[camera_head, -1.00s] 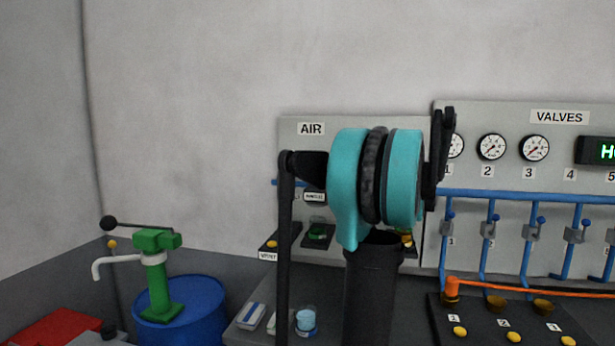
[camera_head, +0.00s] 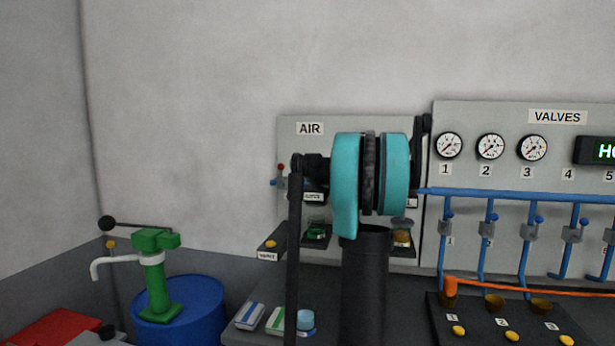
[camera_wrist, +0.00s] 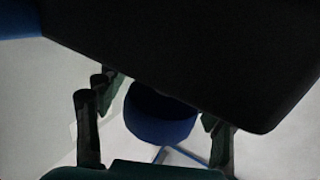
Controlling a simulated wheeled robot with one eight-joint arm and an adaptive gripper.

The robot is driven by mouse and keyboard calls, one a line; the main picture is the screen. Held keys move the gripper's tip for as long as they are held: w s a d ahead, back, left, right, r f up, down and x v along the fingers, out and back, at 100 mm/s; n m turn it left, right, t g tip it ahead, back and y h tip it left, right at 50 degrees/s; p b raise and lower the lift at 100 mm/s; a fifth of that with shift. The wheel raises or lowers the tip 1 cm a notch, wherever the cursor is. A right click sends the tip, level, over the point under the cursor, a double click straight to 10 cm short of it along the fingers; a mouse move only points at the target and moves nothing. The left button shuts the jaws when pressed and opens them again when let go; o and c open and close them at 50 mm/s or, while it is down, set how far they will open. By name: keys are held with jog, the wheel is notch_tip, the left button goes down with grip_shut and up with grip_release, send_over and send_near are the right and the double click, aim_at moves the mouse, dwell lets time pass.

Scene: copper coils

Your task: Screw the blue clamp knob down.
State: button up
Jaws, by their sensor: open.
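A dark blue round thing (camera_wrist: 160,118), which looks like the blue clamp knob, shows in the middle of the wrist view. Its upper part is hidden by a large black shape. My gripper (camera_wrist: 155,138) is open, with one dark finger to the left of the blue thing and one to the right. Gaps show on both sides, but I cannot tell how far it lies from the fingers in depth. In the head view, my arm fills the middle, and I cannot make out my gripper or the knob there.
The AIR panel (camera_head: 345,130) and VALVES panel (camera_head: 490,115) with gauges and blue pipes stand behind my arm. A blue drum (camera_head: 205,303) with a green pump (camera_head: 155,275) stands at left. A light blue jar (camera_head: 305,319) is low in the middle.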

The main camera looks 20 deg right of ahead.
jog(key=c, duration=1.3)
jog(key=shift+c, duration=0.2)
